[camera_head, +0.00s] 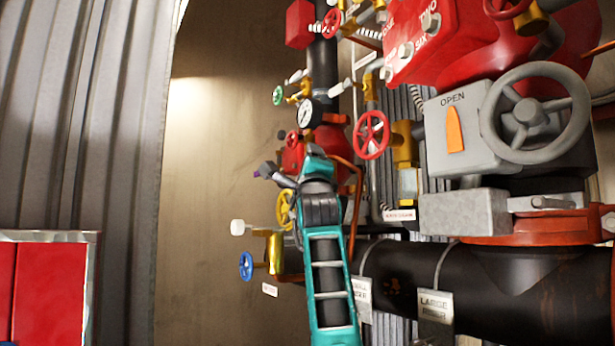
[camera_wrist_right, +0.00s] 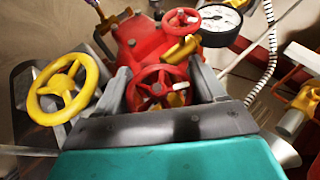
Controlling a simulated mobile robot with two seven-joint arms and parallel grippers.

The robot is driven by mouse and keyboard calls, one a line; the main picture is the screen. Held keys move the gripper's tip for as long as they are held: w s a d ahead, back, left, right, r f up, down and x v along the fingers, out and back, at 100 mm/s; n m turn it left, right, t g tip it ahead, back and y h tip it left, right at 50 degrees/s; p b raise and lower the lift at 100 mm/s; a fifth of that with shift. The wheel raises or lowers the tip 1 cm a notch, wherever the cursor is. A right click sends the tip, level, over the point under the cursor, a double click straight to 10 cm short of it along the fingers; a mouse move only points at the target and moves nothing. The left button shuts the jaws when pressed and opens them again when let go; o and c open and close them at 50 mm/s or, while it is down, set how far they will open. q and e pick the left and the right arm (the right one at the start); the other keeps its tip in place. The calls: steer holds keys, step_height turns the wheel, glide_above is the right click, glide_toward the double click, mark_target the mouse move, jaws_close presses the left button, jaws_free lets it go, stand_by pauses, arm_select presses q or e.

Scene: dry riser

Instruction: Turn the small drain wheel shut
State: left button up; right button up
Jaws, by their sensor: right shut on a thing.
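A small red handwheel (camera_wrist_right: 158,92) sits between the dark grey fingers of my right gripper (camera_wrist_right: 157,80) in the right wrist view. The fingers are shut on it, one on each side of its rim. No readable label in view marks it as the drain wheel. In the head view my teal right arm rises from the bottom centre, and my right gripper (camera_head: 290,172) reaches in among the pipes. There the arm hides the held wheel and most of the fingers. My left gripper is not in view.
A yellow wheel (camera_wrist_right: 63,90) is close left of the gripper; another red wheel (camera_wrist_right: 182,20) and a gauge (camera_wrist_right: 220,22) lie beyond. The head view shows a blue wheel (camera_head: 246,266), a larger red wheel (camera_head: 371,135), a big grey wheel (camera_head: 530,112) and a black pipe (camera_head: 520,290).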

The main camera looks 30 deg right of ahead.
steer(key=shift+m+t+h, duration=0.4)
steer(key=shift+m, duration=0.1)
steer(key=o, duration=0.7)
steer(key=shift+s, duration=0.1)
steer(key=shift+c, duration=0.2)
steer(key=b+v, duration=0.3)
steer(key=v, duration=0.9)
steer(key=shift+s+f, duration=0.3)
steer(key=shift+a, duration=0.1)
